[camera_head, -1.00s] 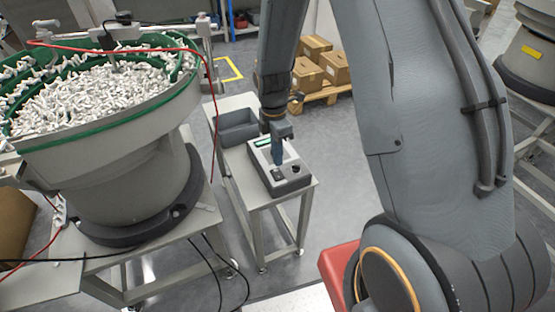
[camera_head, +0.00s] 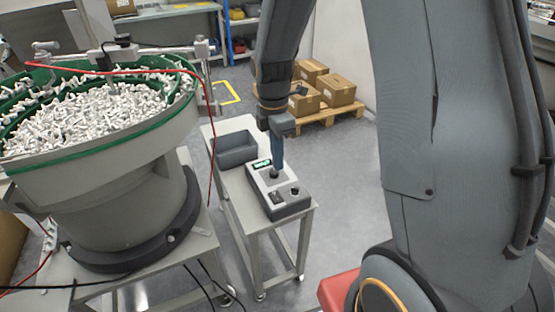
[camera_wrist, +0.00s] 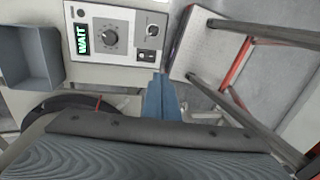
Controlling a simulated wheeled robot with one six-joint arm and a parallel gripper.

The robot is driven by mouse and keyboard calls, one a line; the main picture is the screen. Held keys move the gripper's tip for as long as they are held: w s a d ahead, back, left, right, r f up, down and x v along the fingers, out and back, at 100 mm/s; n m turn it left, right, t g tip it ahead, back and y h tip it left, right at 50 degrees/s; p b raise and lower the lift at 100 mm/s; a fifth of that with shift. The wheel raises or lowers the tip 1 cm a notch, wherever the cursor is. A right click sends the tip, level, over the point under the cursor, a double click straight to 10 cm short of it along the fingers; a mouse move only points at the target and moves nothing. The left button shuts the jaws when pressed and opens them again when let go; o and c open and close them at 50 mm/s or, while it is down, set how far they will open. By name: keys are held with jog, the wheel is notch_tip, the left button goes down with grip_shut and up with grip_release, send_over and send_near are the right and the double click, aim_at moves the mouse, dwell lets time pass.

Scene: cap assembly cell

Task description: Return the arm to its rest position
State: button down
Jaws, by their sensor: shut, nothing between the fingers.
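My gripper (camera_head: 277,168) hangs from my arm in the head view, its blue fingers pointing down in front of the control box (camera_head: 264,183) on the small table. In the wrist view my gripper (camera_wrist: 160,80) shows its blue fingers together with nothing between them.
A grey bin (camera_head: 236,150) stands on the small table (camera_head: 244,211) beside the box. A large bowl feeder (camera_head: 95,185) full of white parts stands at left, with a red cable hanging beside it. Cardboard boxes (camera_head: 338,89) sit on a pallet behind.

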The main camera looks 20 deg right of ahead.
jog(key=s+d+r+m+t, duration=0.1)
jog(key=s+r+m, duration=0.1)
jog(key=s+m, duration=0.4)
jog(key=s+d+r+m+t, duration=0.1)
jog(key=s+r+m, duration=0.2)
jog(key=s+m, duration=0.4)
jog(key=shift+s+d+m, duration=0.2)
jog(key=shift+s+m, duration=0.05)
jog(key=shift+m, duration=3.05)
